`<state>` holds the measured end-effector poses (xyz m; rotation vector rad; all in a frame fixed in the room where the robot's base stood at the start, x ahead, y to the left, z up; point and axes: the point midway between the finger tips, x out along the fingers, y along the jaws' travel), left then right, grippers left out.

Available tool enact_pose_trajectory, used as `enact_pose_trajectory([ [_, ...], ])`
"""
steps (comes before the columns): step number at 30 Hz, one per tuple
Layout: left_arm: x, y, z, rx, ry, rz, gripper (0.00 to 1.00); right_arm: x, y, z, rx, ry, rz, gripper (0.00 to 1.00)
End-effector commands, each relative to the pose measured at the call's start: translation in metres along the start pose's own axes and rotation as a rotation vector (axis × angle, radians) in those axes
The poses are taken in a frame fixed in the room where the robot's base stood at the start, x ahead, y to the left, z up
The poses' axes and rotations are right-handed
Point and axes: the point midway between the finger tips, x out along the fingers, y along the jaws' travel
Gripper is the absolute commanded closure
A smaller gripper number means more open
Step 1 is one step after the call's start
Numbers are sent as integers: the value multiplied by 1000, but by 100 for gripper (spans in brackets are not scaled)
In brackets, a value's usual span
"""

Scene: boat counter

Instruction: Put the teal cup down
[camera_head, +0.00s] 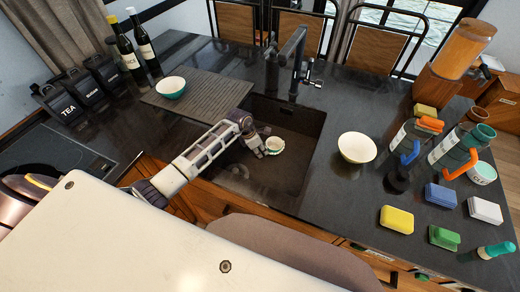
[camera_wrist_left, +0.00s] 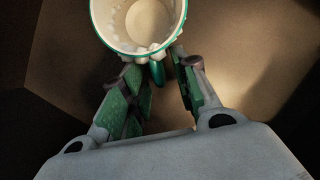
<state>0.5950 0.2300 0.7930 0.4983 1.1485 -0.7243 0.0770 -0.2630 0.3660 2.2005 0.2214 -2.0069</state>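The teal cup (camera_head: 275,146) is in the sink, pale inside with a teal rim. In the left wrist view the cup (camera_wrist_left: 140,22) is at the top, its mouth facing the camera and its green handle pointing down between my fingers. My left gripper (camera_head: 262,146) reaches down into the sink at the cup's left side. In the wrist view its green-padded fingers (camera_wrist_left: 162,78) stand apart on both sides of the handle, with gaps visible. The cup's underside is hidden, so I cannot tell whether it touches the sink floor. My right gripper is not in view.
The dark sink (camera_head: 298,181) has walls close around my left gripper. A grooved drainboard (camera_head: 206,112) with a teal bowl (camera_head: 171,88) is to its left. The black faucet (camera_head: 291,58) rises behind. A cream bowl (camera_head: 356,147), sponges and bottles occupy the right counter.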

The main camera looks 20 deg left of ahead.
Motion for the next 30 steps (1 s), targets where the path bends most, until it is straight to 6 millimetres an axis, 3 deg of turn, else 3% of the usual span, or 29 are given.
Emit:
enact_pose_trajectory([
  [14,-7,1,1,1,-1,2,70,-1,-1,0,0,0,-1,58],
  [30,-61,1,0,1,0,3,70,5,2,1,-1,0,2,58],
])
